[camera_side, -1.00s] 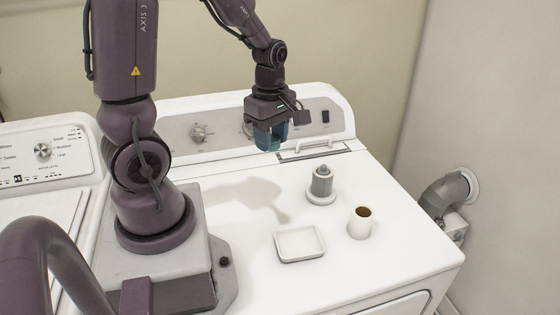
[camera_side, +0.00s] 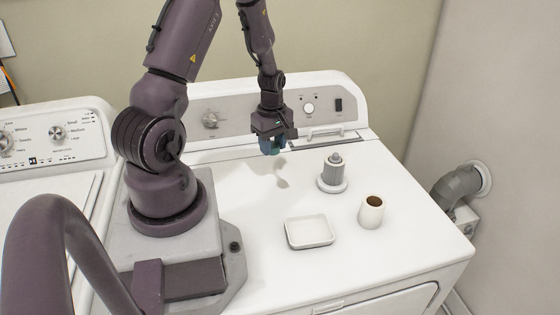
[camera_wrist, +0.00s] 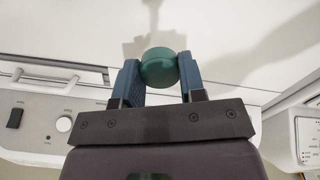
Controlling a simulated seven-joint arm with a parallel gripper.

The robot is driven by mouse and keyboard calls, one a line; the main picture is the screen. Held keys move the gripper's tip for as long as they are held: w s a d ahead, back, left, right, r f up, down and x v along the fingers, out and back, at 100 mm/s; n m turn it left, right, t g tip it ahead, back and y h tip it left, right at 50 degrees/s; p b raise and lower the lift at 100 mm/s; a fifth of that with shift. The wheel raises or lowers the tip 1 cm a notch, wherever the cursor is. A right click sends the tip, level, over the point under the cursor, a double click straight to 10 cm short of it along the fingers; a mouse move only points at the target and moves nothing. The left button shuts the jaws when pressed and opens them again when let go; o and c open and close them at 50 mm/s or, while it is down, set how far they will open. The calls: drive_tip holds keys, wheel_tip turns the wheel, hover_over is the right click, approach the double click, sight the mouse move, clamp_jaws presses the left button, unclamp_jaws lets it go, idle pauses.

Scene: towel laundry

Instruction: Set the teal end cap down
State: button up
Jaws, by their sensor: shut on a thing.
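The teal end cap (camera_wrist: 158,68) is a short rounded piece held between the two blue fingers of my gripper (camera_wrist: 160,75) in the wrist view. In the side view my gripper (camera_side: 271,147) is above the back part of the white dryer top (camera_side: 262,215), near the control panel. The cap is mostly hidden by the fingers there. A shadow lies on the dryer top below and to the right of the gripper, and the gripper looks raised off the surface.
A grey cylinder on a round white base (camera_side: 333,172) stands right of my gripper. A shallow white square tray (camera_side: 309,232) and a white cup with brown inside (camera_side: 371,212) stand nearer the front. The dryer top left of the tray is clear.

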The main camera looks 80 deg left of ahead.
hover_over(280, 168)
wheel_tip(280, 168, down, 5)
drive_tip(key=shift+r, duration=0.1)
drive_tip(key=shift+f, duration=1.5)
drive_tip(key=shift+f, duration=0.1)
drive_tip(key=o, duration=1)
drive_tip(key=shift+c, duration=0.2)
